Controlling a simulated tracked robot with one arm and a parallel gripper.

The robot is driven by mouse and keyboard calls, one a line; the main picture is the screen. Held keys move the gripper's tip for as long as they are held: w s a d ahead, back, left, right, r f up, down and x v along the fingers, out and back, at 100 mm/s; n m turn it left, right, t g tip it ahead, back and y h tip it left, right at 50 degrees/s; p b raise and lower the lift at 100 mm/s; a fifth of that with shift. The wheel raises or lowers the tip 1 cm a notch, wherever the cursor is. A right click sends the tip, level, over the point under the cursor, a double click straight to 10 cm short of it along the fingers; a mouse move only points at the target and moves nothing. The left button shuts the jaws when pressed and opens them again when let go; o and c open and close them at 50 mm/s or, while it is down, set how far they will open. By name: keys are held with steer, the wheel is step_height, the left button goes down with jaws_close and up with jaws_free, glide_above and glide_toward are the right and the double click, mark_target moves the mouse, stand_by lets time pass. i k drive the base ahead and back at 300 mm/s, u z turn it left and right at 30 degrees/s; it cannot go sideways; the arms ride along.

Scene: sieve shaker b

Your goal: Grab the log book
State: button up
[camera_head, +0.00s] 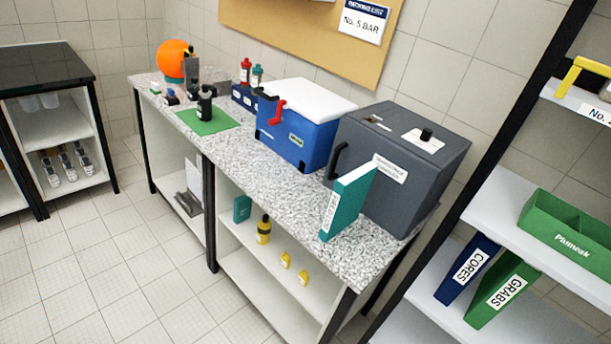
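A smaller teal item (242,208) stands on the shelf under the worktop. A blue binder marked CORES (467,268) and a green binder marked GRABS (502,290) stand on the right rack. My gripper is not in view.
A blue cooler with a white lid (300,125) sits left of the grey box. A green mat (208,121), bottles and an orange ball (174,58) are farther left. A green tray (572,230) is on the right rack (500,213). The tiled floor (110,270) is clear at left.

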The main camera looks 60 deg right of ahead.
mark_target(349, 192)
steer(key=z, duration=0.3)
steer(key=i, duration=0.95)
steer(key=z, duration=0.65)
